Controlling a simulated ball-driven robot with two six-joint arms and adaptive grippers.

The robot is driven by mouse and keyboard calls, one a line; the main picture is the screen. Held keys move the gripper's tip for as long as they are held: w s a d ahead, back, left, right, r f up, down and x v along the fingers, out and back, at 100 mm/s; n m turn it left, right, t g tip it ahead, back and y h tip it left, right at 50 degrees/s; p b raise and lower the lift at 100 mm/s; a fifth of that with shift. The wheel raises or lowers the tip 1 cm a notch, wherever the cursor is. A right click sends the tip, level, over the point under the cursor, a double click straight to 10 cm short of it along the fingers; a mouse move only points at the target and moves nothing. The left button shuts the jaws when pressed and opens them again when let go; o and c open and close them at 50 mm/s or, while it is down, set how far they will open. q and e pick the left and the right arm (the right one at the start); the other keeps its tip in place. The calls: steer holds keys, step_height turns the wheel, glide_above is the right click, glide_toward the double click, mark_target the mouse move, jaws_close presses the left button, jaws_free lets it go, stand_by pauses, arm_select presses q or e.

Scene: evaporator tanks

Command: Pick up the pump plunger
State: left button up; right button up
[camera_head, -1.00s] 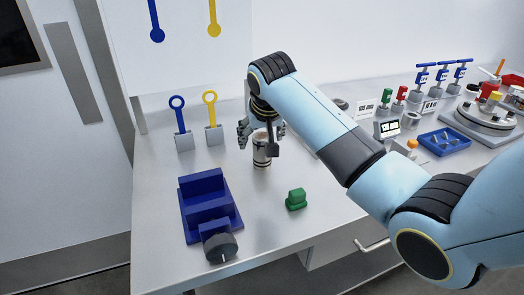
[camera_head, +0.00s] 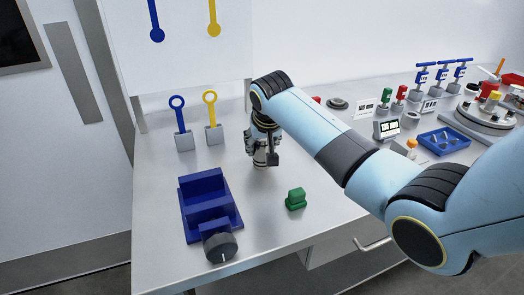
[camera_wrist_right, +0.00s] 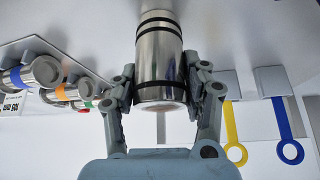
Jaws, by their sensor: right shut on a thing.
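The pump plunger appears to be the silver cylinder with black bands (camera_head: 261,164). It stands upright on the grey bench, and its lower part shows below my right gripper (camera_head: 262,152). In the right wrist view, the two fingers of the gripper (camera_wrist_right: 162,82) are on either side of the cylinder (camera_wrist_right: 159,55), shut on it near its upper end. I cannot see a gap between the cylinder's base and the bench. My left gripper is not in view.
A blue fixture (camera_head: 207,205) with a dark knob (camera_head: 220,247) stands in front. A small green block (camera_head: 296,199) lies right of it. Blue (camera_head: 181,125) and yellow (camera_head: 211,115) ring-topped pieces stand behind left. A blue tray (camera_head: 445,140) is far right.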

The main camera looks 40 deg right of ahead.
jaws_close()
steer(key=shift+r, duration=0.1)
steer(key=shift+r, duration=0.55)
step_height(320, 180, up, 3)
steer(key=shift+w+f, duration=0.1)
steer(key=shift+f, duration=0.05)
steer(key=s+d+r+b, duration=0.1)
steer(key=s+d+r, duration=0.5)
steer(key=d, duration=0.4)
steer(key=shift+s+r, duration=0.2)
steer(key=shift+r, duration=0.35)
